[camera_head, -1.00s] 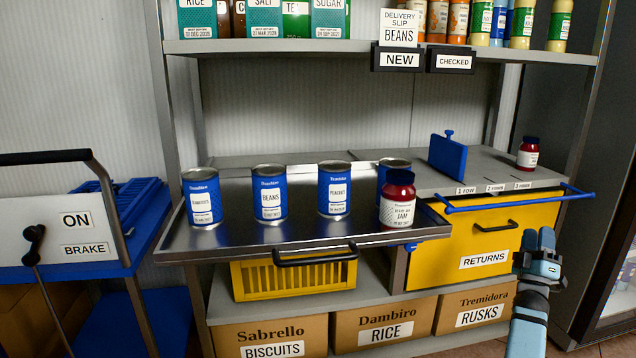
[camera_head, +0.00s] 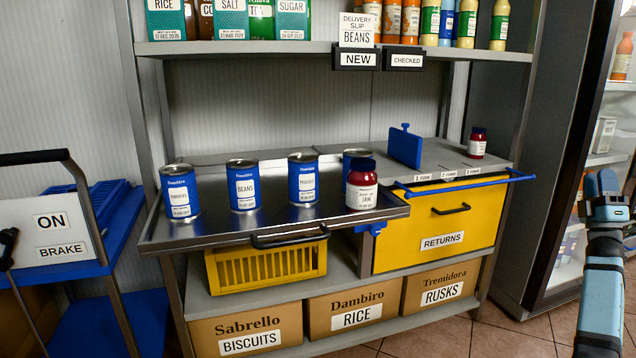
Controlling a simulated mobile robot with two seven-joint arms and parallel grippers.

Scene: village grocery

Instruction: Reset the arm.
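My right gripper (camera_head: 606,188) is at the right of the head view, in front of the glass-door cabinet and apart from the shelf unit. Its blue fingers point up and I see them nearly end-on, so I cannot tell whether they are open or shut. No object shows in it. My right arm (camera_head: 601,290) comes up from the lower right corner. My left arm and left gripper are not in view.
A metal tray (camera_head: 225,229) holds several blue cans and a red jam jar (camera_head: 361,186). A yellow returns drawer (camera_head: 440,228) has a blue rail (camera_head: 470,185). A cart (camera_head: 55,225) stands left. Floor (camera_head: 440,338) shows at front right.

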